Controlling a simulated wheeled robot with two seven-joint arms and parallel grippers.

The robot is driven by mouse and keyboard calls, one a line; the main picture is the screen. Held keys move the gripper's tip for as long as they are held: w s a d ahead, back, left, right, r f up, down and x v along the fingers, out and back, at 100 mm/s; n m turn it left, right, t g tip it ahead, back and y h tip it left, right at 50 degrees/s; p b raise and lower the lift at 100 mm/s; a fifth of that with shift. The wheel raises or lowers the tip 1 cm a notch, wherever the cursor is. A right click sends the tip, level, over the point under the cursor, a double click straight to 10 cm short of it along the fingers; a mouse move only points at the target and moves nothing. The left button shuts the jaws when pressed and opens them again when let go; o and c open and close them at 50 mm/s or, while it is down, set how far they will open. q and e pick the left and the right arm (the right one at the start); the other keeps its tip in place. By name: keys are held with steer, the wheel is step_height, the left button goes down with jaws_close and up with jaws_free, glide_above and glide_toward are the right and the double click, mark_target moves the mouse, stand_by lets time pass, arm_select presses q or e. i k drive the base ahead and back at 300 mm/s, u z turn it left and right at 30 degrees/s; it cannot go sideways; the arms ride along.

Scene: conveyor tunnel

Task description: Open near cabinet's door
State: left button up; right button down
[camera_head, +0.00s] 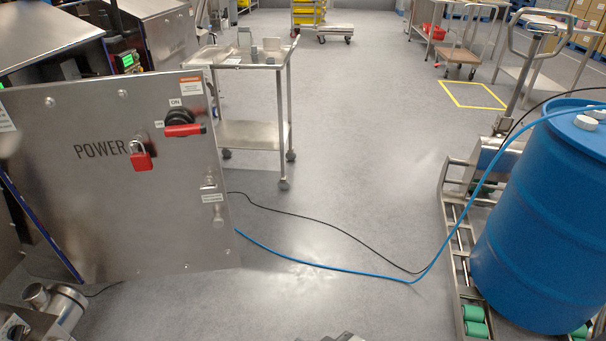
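The near cabinet's door (100,215) is a large brushed-steel panel marked "POWER", filling the left of the head view. It looks shut, though its left side is partly out of view. A black rotary switch with a red handle (183,130) sits at its upper right, near the labels ON and OFF. A red padlock (142,161) hangs beside the word POWER. A small metal latch (209,182) sits near the door's right edge, with a label below it. Neither of my grippers can be made out in this view.
A steel cart (252,130) stands behind the cabinet. A blue drum (545,220) stands on a roller frame (453,250) at right. A black cable and a blue hose (330,269) cross the floor. The middle floor (350,150) is otherwise clear.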

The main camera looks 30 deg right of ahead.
mark_target(63, 148)
steer(key=z, duration=1.3)
steer(key=i, duration=3.2)
steer(key=u, duration=3.75)
steer(key=i, duration=0.55)
steer(key=u, duration=0.05)
